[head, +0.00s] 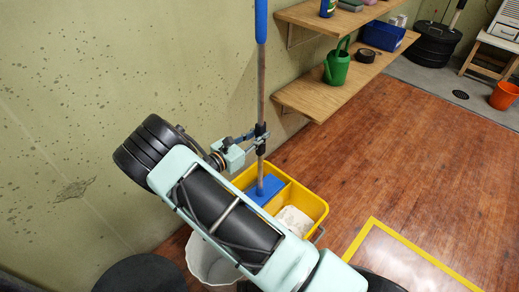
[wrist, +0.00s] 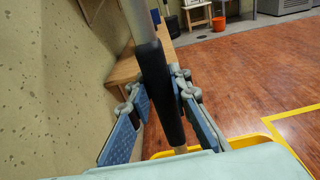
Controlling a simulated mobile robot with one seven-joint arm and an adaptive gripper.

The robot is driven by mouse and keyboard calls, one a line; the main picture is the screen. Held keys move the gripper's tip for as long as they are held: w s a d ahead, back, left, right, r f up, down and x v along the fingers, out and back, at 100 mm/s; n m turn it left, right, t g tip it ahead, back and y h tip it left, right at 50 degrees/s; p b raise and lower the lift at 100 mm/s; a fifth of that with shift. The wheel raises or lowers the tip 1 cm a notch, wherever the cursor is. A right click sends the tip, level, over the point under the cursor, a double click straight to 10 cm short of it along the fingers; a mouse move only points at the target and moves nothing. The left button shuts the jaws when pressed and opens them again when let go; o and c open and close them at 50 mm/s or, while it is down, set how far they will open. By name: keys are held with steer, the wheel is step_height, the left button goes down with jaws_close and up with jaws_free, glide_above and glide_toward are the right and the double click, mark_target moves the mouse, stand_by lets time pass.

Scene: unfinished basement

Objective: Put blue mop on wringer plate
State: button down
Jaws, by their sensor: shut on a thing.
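The blue mop stands upright, with a blue-topped wooden handle (head: 262,75) and a flat blue head (head: 263,190). My gripper (head: 259,140) is shut on the handle at its black sleeve. In the wrist view the black sleeve (wrist: 161,95) runs between the two blue-padded fingers of my gripper (wrist: 163,105). The mop head is at the left part of a yellow bucket (head: 313,203), inside its outline. I cannot make out the wringer plate apart from the head, nor whether the head touches it. My arm covers the bucket's near side.
A whitish item (head: 295,220) lies in the bucket's right part. A white bin (head: 208,262) stands below my arm. Wooden shelves (head: 325,92) with a green watering can (head: 338,66) jut from the wall behind. Yellow tape (head: 400,237) marks the floor at right. The wooden floor beyond is clear.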

steer(key=shift+f+b, duration=0.7)
steer(key=shift+f, duration=1.55)
steer(key=shift+f, duration=0.2)
steer(key=c, duration=1.8)
jaws_free()
steer(key=shift+o, duration=0.2)
steer(key=shift+r, duration=0.1)
steer(key=shift+s+a+r, duration=0.1)
steer(key=shift+s+a, duration=0.05)
steer(key=shift+a, duration=0.05)
steer(key=f+p+v, duration=0.1)
steer(key=p+v, duration=0.1)
steer(key=v, duration=0.9)
steer(key=shift+s+a+r, duration=0.2)
steer(key=shift+s+r, duration=0.05)
steer(key=shift+r, duration=0.2)
